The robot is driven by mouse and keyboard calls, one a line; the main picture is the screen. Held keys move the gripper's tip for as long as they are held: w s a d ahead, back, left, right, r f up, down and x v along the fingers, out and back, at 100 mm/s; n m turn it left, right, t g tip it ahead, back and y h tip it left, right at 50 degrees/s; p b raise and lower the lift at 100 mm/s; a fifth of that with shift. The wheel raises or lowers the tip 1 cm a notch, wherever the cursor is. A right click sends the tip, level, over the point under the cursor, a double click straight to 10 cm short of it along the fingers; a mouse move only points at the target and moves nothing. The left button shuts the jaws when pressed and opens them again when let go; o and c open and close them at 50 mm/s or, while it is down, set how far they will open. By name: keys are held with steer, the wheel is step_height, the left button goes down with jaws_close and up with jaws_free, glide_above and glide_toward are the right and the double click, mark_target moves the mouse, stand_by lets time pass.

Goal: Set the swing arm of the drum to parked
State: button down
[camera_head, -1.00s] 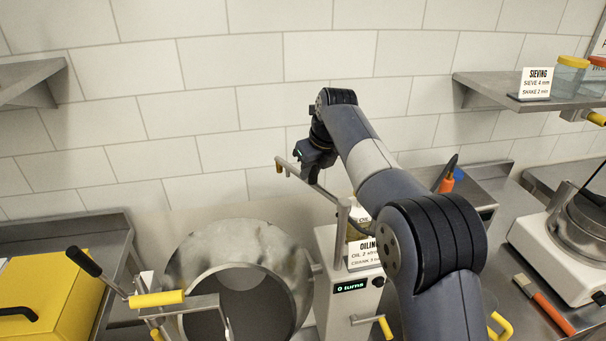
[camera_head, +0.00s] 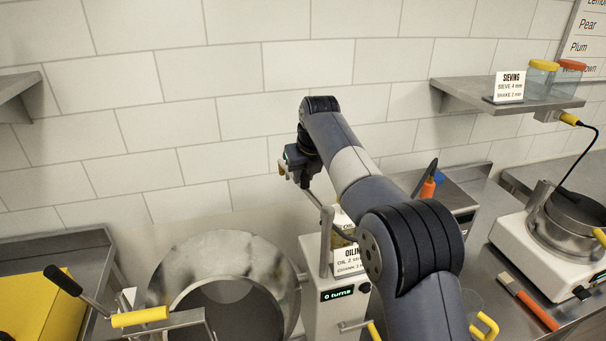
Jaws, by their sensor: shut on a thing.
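The open steel drum (camera_head: 222,250) shows in the head view at lower centre-left, its mouth facing me. Beside it on the right stands a pale housing with a display reading "0 turns" (camera_head: 345,293). A grey metal swing arm (camera_head: 312,196) runs from the top of an upright post (camera_head: 326,242) up and back to the left, with a small orange-yellow end piece (camera_head: 281,169). My gripper (camera_head: 299,176) is shut on the swing arm near that end, above and behind the drum's right side. The fingers are dark and small, and partly hidden.
A yellow box (camera_head: 38,305) and a yellow-gripped crank (camera_head: 140,316) are at lower left. An oiling sign (camera_head: 348,258) stands behind the post. A shelf with jars (camera_head: 540,78) is at upper right, above a sieve machine (camera_head: 560,240). The tiled wall is close behind my gripper.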

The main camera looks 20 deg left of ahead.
steer(key=c, duration=1.2)
jaws_free()
steer(key=shift+d+f, duration=0.1)
steer(key=shift+d, duration=0.1)
steer(key=shift+c, duration=0.2)
steer(key=shift+s+r, duration=0.15)
steer(key=shift+r, duration=0.35)
steer(key=v, duration=0.9)
steer(key=shift+d+r, duration=0.2)
steer(key=shift+r, duration=0.15)
steer(key=shift+s, duration=0.1)
steer(key=shift+c, duration=0.2)
